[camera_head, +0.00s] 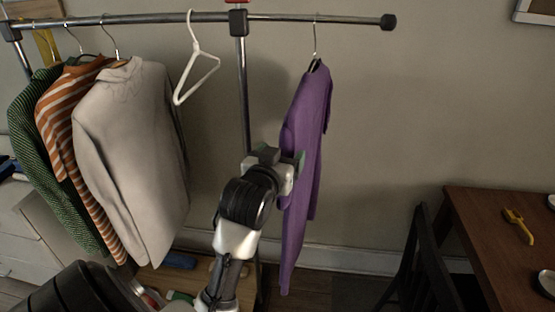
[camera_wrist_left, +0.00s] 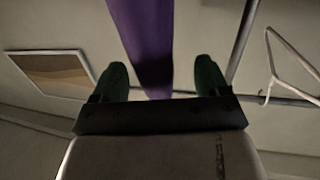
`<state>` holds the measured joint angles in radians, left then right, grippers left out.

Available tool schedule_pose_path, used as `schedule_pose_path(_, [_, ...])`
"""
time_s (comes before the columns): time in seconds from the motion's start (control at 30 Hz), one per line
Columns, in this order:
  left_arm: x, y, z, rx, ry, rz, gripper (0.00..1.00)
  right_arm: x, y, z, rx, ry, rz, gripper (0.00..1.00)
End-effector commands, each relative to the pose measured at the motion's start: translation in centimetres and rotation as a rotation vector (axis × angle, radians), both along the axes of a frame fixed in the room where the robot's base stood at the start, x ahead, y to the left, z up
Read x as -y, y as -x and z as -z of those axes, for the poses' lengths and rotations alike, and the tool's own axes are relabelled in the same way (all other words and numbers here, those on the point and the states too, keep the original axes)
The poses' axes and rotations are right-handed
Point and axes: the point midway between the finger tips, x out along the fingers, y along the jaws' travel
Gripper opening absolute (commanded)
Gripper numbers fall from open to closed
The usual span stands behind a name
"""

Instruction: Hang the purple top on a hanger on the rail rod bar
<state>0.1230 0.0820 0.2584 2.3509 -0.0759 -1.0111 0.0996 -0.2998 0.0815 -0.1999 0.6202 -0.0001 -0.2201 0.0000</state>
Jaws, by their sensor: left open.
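The purple top (camera_head: 308,150) hangs on a dark hanger (camera_head: 315,62), whose metal hook meets the rail rod bar (camera_head: 345,19) near its right end. The top is seen nearly edge-on and hangs straight down. My left gripper (camera_head: 298,163) is at the left edge of the top, about mid-height. In the left wrist view the green fingertips of the left gripper (camera_wrist_left: 160,78) are apart, and the purple top (camera_wrist_left: 150,40) shows between and beyond them. I cannot tell whether they touch it. My right gripper is not in view.
An empty white hanger (camera_head: 197,72) hangs left of the rack's post (camera_head: 242,80). A grey hoodie (camera_head: 130,150), an orange striped top (camera_head: 60,120) and a green garment (camera_head: 35,160) hang further left. A dark chair (camera_head: 425,265) and wooden table (camera_head: 485,225) stand at right.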

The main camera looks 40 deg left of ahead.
Motion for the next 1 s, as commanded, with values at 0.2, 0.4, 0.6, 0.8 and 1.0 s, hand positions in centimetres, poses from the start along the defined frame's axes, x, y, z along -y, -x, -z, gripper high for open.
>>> schedule_pose_path(0.2, [0.9, 2.5, 0.0, 0.003, -0.001, 0.0, 0.75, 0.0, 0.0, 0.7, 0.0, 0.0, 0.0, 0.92])
schedule_pose_path(0.4, [1.9, 5.4, -1.1, -0.005, 0.002, 0.0, 0.75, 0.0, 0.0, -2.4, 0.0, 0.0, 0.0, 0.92])
schedule_pose_path(0.6, [2.3, 6.4, -1.2, -0.004, 0.003, 0.001, 0.75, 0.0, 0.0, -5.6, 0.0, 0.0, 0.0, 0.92])
schedule_pose_path(0.8, [2.8, 8.0, -1.2, -0.004, 0.001, 0.0, 0.75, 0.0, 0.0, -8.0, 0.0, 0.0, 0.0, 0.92])
schedule_pose_path(1.0, [3.4, 9.6, -1.1, 0.001, 0.001, 0.001, 0.75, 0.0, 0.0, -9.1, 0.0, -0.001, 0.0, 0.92])
